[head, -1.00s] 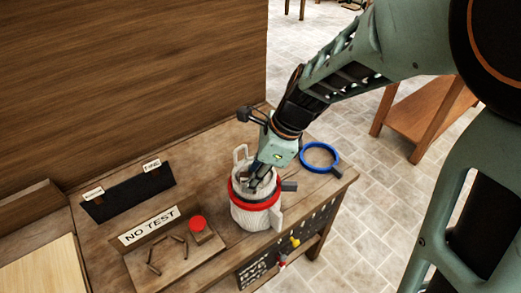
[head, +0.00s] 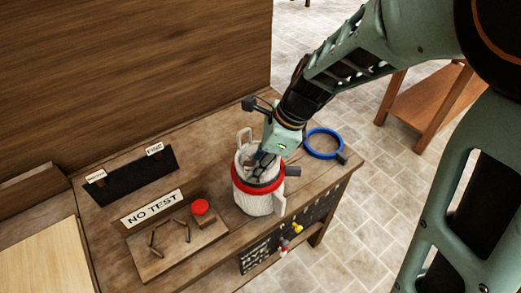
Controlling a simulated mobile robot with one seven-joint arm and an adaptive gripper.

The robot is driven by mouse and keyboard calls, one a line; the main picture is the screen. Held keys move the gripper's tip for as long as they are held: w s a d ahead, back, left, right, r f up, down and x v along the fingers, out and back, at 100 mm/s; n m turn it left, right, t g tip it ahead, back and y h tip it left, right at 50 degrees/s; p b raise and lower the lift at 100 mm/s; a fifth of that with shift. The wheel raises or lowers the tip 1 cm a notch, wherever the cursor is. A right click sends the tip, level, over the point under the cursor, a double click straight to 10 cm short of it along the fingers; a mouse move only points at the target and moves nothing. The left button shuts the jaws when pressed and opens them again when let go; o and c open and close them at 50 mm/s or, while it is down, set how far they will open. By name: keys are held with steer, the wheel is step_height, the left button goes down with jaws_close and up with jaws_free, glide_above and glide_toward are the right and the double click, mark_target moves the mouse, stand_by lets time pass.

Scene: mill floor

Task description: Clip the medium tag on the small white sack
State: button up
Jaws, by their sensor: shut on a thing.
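The small white sack (head: 258,203) stands upright near the table's front right part, with a red ring clamp (head: 268,186) around its upper body. A pale loop (head: 244,138) rises at its back and a pale flap (head: 281,206) hangs at its front right. My gripper (head: 262,166) points down at the sack's open mouth, its fingertips at the rim. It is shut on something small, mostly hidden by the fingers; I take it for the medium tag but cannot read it. Whether it touches the sack cannot be told.
A black tag holder (head: 130,178) carries tags at both ends, one reading FINE (head: 155,149). A blue ring clamp (head: 324,143) lies behind the sack at right, near the table edge.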

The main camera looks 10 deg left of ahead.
steer(key=o, duration=1)
steer(key=v, duration=1.2)
steer(key=shift+w, duration=0.1)
